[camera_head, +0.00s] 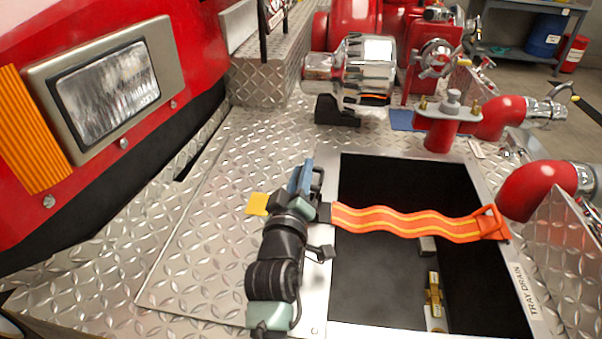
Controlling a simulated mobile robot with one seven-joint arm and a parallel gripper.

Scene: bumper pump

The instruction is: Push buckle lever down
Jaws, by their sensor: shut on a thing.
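The orange strap with yellow stripes (410,222) runs across the dark tray opening. Its left end meets a small dark buckle part (323,212) at the opening's left rim. My gripper (303,192) is at this left end, above the tread plate, and covers much of the buckle. A blue and dark piece (300,176), apparently the buckle lever, stands up at the fingertips. My gripper appears shut on it. The fingers and the exact contact are hard to make out. The strap's right end has an orange triangular fitting (490,222) at the opening's right rim.
A yellow tab (257,204) lies left of my gripper. The red truck body with headlight (108,85) rises at the left. A chrome siren (362,70) and red pipes (545,188) stand at the back and right. Bare tread plate (205,240) lies to the left.

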